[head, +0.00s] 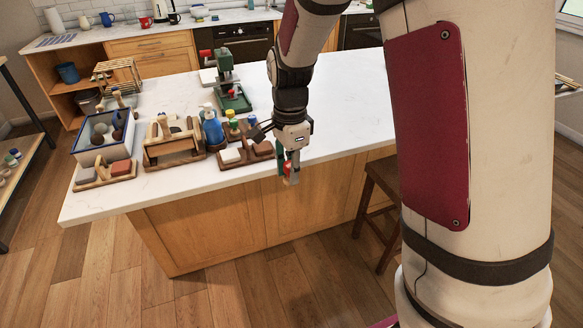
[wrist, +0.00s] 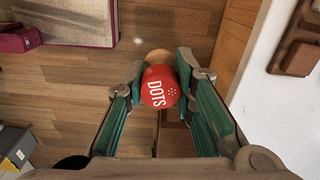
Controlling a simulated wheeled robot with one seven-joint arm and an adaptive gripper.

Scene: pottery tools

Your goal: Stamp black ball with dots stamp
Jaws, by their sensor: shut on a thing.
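My gripper (head: 290,172) is shut on the dots stamp (wrist: 159,87). The stamp has a red round face with white DOTS lettering and white dots, and a tan part shows behind it. In the wrist view the green finger pads of my gripper (wrist: 160,85) press on both its sides. The stamp is held in the air just off the counter's front edge. I cannot make out the black ball for certain. A few small dark round things (head: 117,135) sit in the blue-and-white box (head: 80,146) on the left of the counter, far from my gripper.
The white counter (head: 320,110) carries a wooden tool caddy (head: 172,157), a blue pump bottle (head: 212,127), a brown tray (head: 230,165) with blocks and coloured-top items, and a green press (head: 226,80). A dark stool (head: 380,195) stands to the right. The right of the counter is clear.

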